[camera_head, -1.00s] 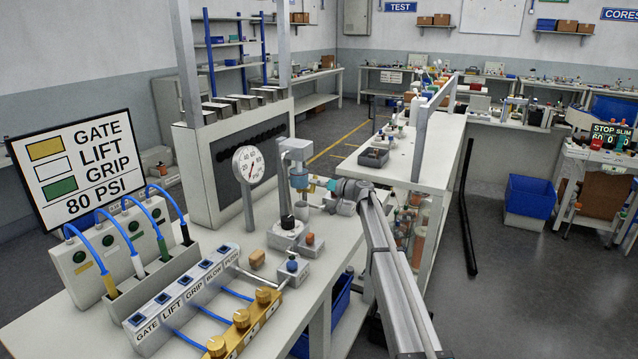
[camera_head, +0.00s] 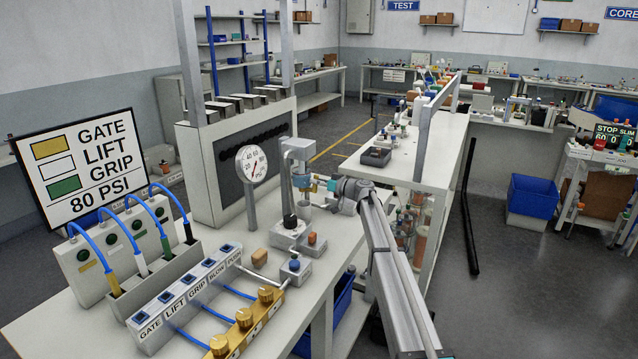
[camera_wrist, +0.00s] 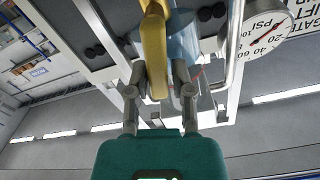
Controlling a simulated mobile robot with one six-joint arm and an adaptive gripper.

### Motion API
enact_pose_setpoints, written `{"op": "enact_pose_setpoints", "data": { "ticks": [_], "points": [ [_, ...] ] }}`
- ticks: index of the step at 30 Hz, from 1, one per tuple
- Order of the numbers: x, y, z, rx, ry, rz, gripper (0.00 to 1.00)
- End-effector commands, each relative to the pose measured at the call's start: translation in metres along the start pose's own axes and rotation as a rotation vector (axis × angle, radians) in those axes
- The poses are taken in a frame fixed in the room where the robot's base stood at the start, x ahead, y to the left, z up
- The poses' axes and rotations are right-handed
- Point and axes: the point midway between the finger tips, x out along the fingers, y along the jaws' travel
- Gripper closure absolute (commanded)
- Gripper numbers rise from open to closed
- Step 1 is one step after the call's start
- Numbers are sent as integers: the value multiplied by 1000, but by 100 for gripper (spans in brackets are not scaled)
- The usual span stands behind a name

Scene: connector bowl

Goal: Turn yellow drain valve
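The yellow drain valve handle (camera_wrist: 155,50) shows in the wrist view as a thick yellow bar coming down from the top edge. My gripper (camera_wrist: 160,75) has one finger on each side of it. The left finger is close against the handle; a narrow gap shows to the right finger. A clear bluish bowl (camera_wrist: 183,45) is just behind and right of the handle. In the head view my gripper (camera_head: 318,184) is at the bowl (camera_head: 303,184) on its grey stand; the handle is too small and covered to make out there.
A pressure gauge (camera_head: 251,164) stands left of the bowl stand. The labelled valve block (camera_head: 185,298) with blue hoses is nearer on the same bench. A sign (camera_head: 82,166) reading GATE, LIFT, GRIP, 80 PSI is at left. Open floor lies right of my arm.

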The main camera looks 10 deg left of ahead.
Motion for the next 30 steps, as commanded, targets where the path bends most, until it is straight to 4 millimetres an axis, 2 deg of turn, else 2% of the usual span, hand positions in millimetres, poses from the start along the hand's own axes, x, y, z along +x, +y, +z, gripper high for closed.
{"op": "enact_pose_setpoints", "data": {
  "ticks": [1,3,19,26,30],
  "points": [
    [0,0,0,0,-1,0,54],
    [-1,0,0,0,-1,1,43],
    [-9,1,1,-1,-3,3,43],
    [-32,0,1,-1,-3,4,43],
    [-54,-1,1,-1,-3,4,43]
  ]
}}
